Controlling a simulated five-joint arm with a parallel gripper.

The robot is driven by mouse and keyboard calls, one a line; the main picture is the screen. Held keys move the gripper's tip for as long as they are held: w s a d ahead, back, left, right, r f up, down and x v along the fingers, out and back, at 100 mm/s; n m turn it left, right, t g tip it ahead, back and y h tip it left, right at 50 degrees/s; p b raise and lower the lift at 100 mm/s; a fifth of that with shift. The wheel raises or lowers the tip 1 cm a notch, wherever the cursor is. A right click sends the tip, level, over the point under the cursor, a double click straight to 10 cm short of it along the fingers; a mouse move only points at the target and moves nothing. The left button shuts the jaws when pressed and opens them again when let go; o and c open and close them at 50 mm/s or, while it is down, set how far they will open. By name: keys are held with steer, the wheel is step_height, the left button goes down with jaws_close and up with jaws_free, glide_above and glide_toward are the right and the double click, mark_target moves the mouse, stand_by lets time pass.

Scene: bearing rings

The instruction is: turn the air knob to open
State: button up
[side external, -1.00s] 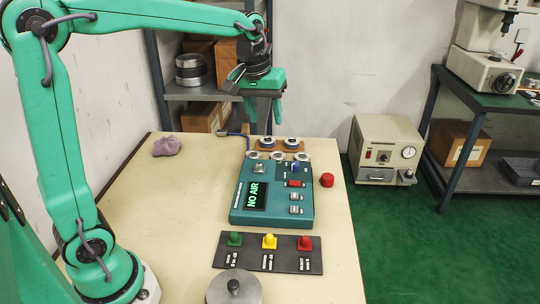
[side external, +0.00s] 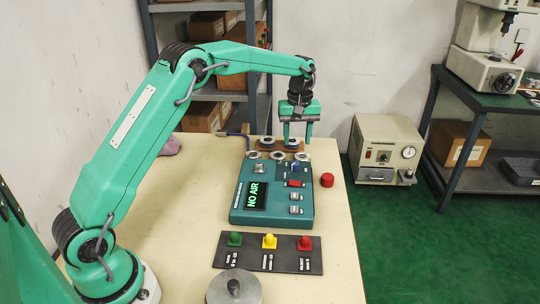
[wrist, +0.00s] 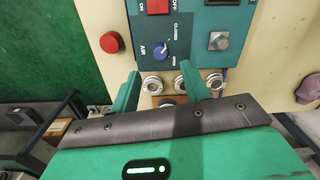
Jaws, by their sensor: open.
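The air knob (wrist: 160,50) is a small blue knob on the teal control panel, between the AIR, CLOSED and OPEN labels. Its pointer seems to lean toward CLOSED, though it is small in the picture. The knob also shows in the side external view (side external: 295,168), near the panel's far right corner. The panel display (side external: 257,195) reads NO AIR. My gripper (side external: 297,143) is open and empty, pointing down above the far side of the panel. In the wrist view its fingertips (wrist: 161,74) are apart, with the knob between and beyond them.
Metal rings (side external: 277,156) lie along the panel's far edge, with more on a wooden holder (side external: 291,148) behind. A red button (side external: 327,180) stands right of the panel. A dark strip with green, yellow and red buttons (side external: 269,241) lies in front.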

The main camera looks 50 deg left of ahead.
mark_target(295, 163)
steer(key=shift+w+a+f, duration=0.1)
steer(key=shift+w+f, duration=0.15)
steer(key=shift+f, duration=0.25)
steer(key=shift+f, duration=0.1)
steer(key=shift+s+f, duration=0.15)
steer(key=shift+f, duration=3.65)
steer(key=c, duration=1)
